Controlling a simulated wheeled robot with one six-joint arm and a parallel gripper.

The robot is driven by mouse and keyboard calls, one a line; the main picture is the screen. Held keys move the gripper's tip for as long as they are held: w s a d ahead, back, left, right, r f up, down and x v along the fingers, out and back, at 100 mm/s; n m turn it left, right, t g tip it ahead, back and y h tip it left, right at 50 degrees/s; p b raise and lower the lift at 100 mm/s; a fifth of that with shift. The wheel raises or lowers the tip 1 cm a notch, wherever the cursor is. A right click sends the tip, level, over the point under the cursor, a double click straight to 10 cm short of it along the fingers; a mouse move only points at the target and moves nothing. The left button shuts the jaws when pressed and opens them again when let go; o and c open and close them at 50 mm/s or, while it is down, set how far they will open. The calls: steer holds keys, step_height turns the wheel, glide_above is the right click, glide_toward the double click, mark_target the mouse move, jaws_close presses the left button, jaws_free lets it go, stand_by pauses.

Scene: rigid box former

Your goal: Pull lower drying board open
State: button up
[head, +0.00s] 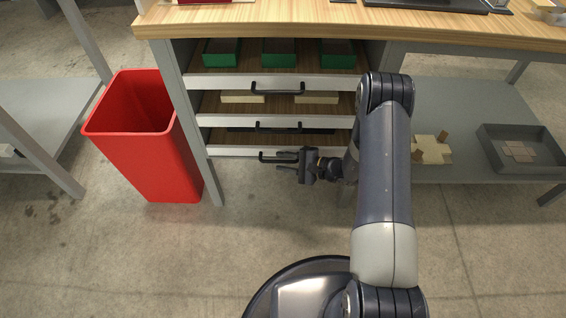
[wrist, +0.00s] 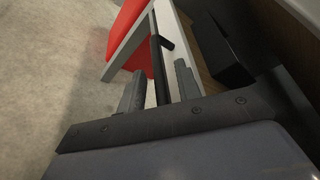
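The lower drying board (head: 232,151) is the lowest of three shallow boards under the bench, with a pale front strip and a black bar handle (head: 266,157). My gripper (head: 285,161) is at the right part of this handle in the head view. In the wrist view the handle (wrist: 159,80) runs between my two fingers, with a small gap visible on each side. My gripper (wrist: 159,72) is open around the bar. The board's pale front (wrist: 140,43) also shows in the wrist view. The right end of the front is hidden behind my arm in the head view.
Above are a middle board (head: 225,121) with pale blocks and an upper board (head: 220,82) with green boxes, each with a black handle. A red bin (head: 150,140) stands left of the bench leg. A grey tray (head: 525,150) lies on the right shelf. The floor in front is clear.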

steer(key=shift+w+a, duration=0.15)
steer(key=shift+a, duration=0.15)
steer(key=shift+c, duration=0.5)
jaws_close()
